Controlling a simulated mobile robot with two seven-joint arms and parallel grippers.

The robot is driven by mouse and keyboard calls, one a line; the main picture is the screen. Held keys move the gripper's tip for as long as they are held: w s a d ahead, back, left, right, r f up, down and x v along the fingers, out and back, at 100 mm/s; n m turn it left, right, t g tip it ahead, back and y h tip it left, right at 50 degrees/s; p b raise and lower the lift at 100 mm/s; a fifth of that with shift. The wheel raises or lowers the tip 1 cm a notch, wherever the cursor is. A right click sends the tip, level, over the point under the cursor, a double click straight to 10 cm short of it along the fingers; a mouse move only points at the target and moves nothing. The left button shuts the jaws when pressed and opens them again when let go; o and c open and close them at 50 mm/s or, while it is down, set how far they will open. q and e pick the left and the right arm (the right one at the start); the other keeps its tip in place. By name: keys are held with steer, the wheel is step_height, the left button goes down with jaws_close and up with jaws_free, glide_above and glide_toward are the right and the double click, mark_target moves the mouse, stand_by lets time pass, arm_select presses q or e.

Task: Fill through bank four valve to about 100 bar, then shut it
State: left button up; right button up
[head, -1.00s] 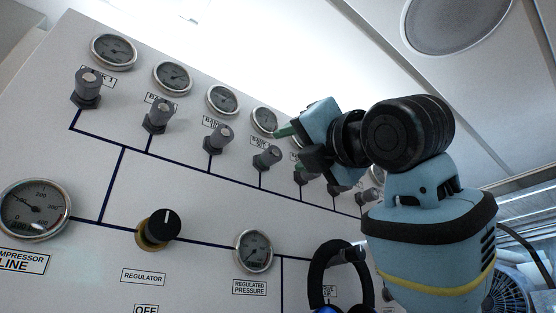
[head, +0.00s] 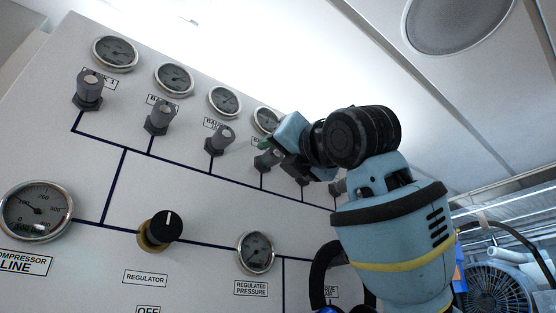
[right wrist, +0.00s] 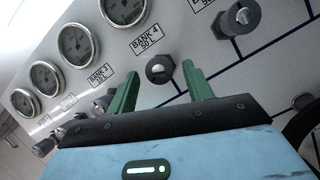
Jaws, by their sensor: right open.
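The bank four valve (right wrist: 160,69) is a grey knob below the "BANK 4 50 L" label (right wrist: 147,40) in the right wrist view. In the head view the bank four valve (head: 266,160) is the fourth knob from the left, partly hidden by my gripper. Its gauge (head: 266,119) is above it, and the gauge (right wrist: 122,8) is cut by the top edge in the wrist view; its reading is too small to tell. My right gripper (right wrist: 161,80) is open and empty, its green fingers on either side of the knob in the wrist picture. Contact cannot be told.
Other bank valves, such as bank three's (head: 218,139), stand close by in a row. The regulator knob (head: 162,229), regulated pressure gauge (head: 256,252) and compressor line gauge (head: 36,211) are lower on the panel. A dark hose loop (head: 322,275) hangs below my right arm.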

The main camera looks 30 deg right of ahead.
steer(key=shift+w+r, duration=0.25)
steer(key=shift+w, duration=0.35)
steer(key=shift+c, duration=0.3)
steer(key=c, duration=0.9)
